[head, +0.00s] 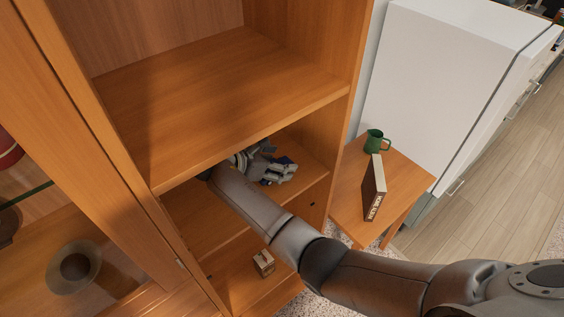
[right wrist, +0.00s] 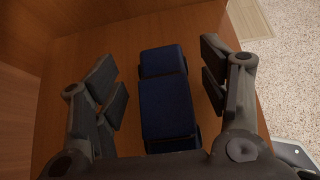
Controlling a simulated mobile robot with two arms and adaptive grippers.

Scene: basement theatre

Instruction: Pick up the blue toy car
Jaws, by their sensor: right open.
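The blue toy car (right wrist: 166,105) lies on a wooden shelf in the right wrist view, dark blue with black wheels at its sides. My right gripper (right wrist: 165,85) is open, with one finger on each side of the car and a gap on both sides. In the head view my right arm reaches into the middle compartment of the cabinet, and my right gripper (head: 280,172) is there. A small dark blue part of the car (head: 285,160) shows beside the fingers; the rest is hidden. My left gripper is not in view.
The cabinet's upper shelf (head: 215,100) is empty and lies above my right gripper. A small wooden block (head: 263,263) sits on the lower shelf.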

